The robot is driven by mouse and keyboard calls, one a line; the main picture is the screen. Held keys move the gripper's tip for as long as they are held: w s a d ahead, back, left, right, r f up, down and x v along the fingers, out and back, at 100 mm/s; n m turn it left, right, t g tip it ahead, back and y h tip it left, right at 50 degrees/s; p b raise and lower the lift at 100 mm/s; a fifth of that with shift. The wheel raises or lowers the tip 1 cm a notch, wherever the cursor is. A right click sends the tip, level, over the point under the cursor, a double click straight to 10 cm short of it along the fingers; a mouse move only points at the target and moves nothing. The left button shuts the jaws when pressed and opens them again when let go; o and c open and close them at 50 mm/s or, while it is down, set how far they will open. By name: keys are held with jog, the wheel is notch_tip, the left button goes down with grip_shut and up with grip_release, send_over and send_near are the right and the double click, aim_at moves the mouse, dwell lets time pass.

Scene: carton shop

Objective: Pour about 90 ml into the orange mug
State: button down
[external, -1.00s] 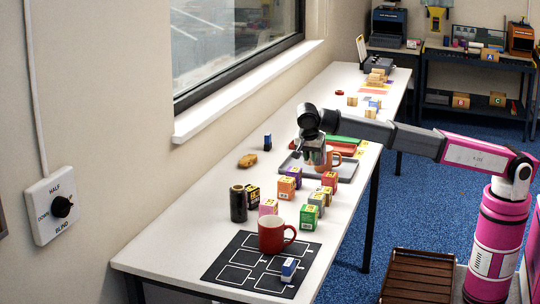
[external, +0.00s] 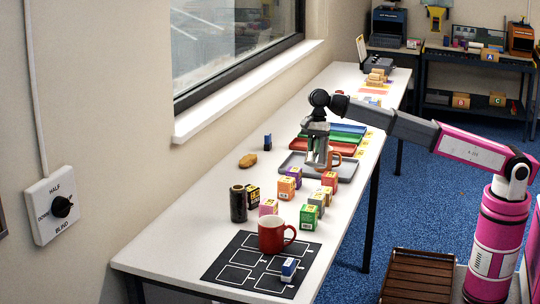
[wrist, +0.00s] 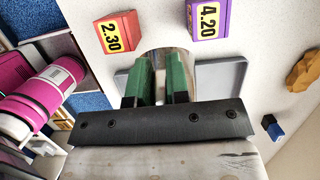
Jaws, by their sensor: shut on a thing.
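My gripper (external: 319,163) points down over the grey tray (external: 345,178), its green-padded fingers (wrist: 161,82) shut on a shiny metal vessel (wrist: 168,56). Most of the vessel is hidden behind the fingers, and its contents and tilt cannot be made out.
Several small price-marked cartons (external: 309,217) stand in front of the tray. A red mug (external: 271,235) stands on a black marked mat (external: 225,271); a dark canister (external: 238,204) is to its left. Red (external: 321,145) and green trays lie behind. The left table strip is mostly clear.

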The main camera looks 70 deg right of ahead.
jog(key=shift+d+r+y, duration=0.35)
jog(key=shift+d+y, duration=0.25)
jog(key=shift+y, duration=0.4)
jog(key=shift+d+r+y, duration=0.25)
jog(key=shift+r+y, duration=0.35)
jog(key=shift+r, duration=0.1)
jog(key=shift+d+r+y, duration=0.3)
jog(key=shift+r+y, duration=0.2)
jog(key=shift+r, duration=0.1)
jog(key=shift+d+r+y, duration=0.35)
jog(key=shift+r+y, duration=0.05)
jog(key=shift+y, duration=0.2)
jog(key=shift+d+r+y+p, duration=0.5)
jog(key=shift+r+y+p, duration=0.05)
jog(key=shift+y+p, duration=0.2)
jog(key=shift+d+r+y+p, duration=0.2)
jog(key=shift+d+r+y, duration=0.15)
jog(key=shift+d, duration=0.15)
jog(key=shift+d+r+y+p, duration=0.2)
jog(key=shift+d+y, duration=0.1)
jog(key=shift+d, duration=0.2)
